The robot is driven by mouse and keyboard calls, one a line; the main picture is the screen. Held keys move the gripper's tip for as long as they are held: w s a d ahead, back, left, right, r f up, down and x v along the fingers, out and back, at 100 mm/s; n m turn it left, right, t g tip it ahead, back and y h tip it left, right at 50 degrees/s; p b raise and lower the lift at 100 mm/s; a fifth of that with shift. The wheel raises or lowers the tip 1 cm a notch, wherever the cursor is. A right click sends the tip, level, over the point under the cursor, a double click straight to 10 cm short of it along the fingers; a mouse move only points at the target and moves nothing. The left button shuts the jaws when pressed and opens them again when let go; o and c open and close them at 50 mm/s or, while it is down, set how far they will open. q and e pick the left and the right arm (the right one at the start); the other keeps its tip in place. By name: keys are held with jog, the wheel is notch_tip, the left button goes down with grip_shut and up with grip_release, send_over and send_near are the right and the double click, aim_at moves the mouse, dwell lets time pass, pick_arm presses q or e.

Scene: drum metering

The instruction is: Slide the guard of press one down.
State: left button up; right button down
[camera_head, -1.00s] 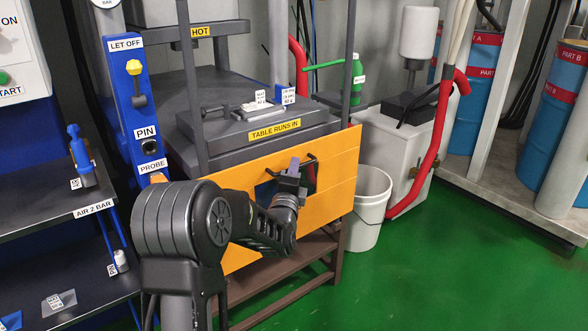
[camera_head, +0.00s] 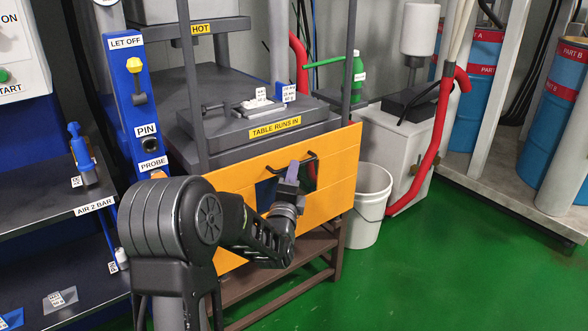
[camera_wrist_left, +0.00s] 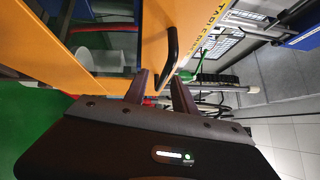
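The guard of the press is an orange panel (camera_head: 337,165) with a dark window, low across the front of the press. A black bar handle (camera_head: 311,155) stands out from it; in the left wrist view the handle (camera_wrist_left: 172,50) runs down toward my fingers. My left gripper (camera_head: 294,169) is at the left part of this handle. In the left wrist view its two fingers (camera_wrist_left: 161,84) stand apart, with the handle's lower end in line with the gap between them. Contact with the bar cannot be made out. My right gripper is out of view.
Above the guard is the press table (camera_head: 230,128), labelled "TABLE RUNS IN". A blue post (camera_head: 125,90) with a yellow-topped lever stands left. A white bucket (camera_head: 368,212) and red hose (camera_head: 425,150) are right of the guard. The green floor (camera_head: 450,270) is clear at front right.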

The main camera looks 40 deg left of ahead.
pick_arm(q)
jog(key=v, duration=0.4)
jog(key=shift+s+d+f, duration=0.1)
jog(key=shift+s, duration=0.2)
